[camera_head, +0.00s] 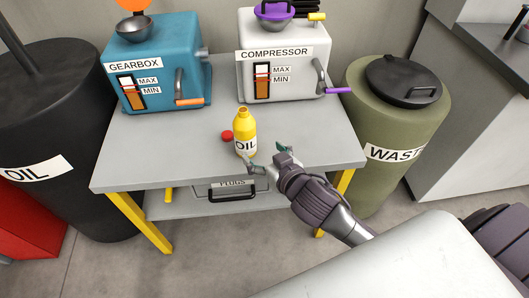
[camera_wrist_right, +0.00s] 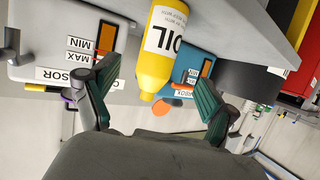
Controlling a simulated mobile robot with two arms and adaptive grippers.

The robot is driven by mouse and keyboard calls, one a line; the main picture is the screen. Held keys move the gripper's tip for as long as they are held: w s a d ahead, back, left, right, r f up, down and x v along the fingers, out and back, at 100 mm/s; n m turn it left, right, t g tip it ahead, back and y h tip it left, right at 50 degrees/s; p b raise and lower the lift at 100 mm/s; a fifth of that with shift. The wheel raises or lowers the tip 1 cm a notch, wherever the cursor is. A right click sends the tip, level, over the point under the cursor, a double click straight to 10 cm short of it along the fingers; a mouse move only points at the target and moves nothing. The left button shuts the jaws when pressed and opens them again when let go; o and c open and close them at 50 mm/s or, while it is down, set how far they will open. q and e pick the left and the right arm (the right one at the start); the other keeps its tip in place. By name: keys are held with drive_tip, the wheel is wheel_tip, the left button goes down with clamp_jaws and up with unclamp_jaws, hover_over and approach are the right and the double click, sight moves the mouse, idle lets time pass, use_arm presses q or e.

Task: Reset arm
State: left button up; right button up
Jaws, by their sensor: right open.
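My right gripper (camera_head: 268,158) is open and empty above the front of the grey table (camera_head: 180,150), close to the yellow oil bottle. The oil bottle (camera_head: 244,134) stands upright and its neck looks open. A small red cap (camera_head: 227,136) lies on the table just left of it. In the right wrist view the oil bottle (camera_wrist_right: 158,55) appears upside down, ahead of and between the two spread green-padded fingers (camera_wrist_right: 155,98). I cannot tell whether a finger touches it. My left gripper is in neither view.
The blue gearbox (camera_head: 155,62) and the white compressor (camera_head: 285,60) stand at the table's back. A black oil drum (camera_head: 60,110) is left, a green waste bin (camera_head: 400,120) right. A plugs drawer (camera_head: 225,188) sits below. The table's front left is clear.

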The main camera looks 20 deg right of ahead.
drive_tip(key=s+d+f+g+h, duration=0.1)
drive_tip(key=s+f+g, duration=0.4)
drive_tip(key=s, duration=0.6)
drive_tip(key=s+d+f+g, duration=0.1)
drive_tip(key=s+f+g, duration=0.4)
drive_tip(key=s, duration=0.5)
wheel_tip(320, 180, down, 23)
drive_tip(key=s+n+g+p, duration=0.1)
drive_tip(key=s+g+p, duration=0.1)
drive_tip(key=p, duration=0.1)
drive_tip(key=s+d+f+g+p, duration=0.1)
drive_tip(key=s+d+f+p, duration=0.2)
drive_tip(key=s+f, duration=1)
drive_tip(key=s, duration=0.3)
drive_tip(key=shift+s, duration=0.4)
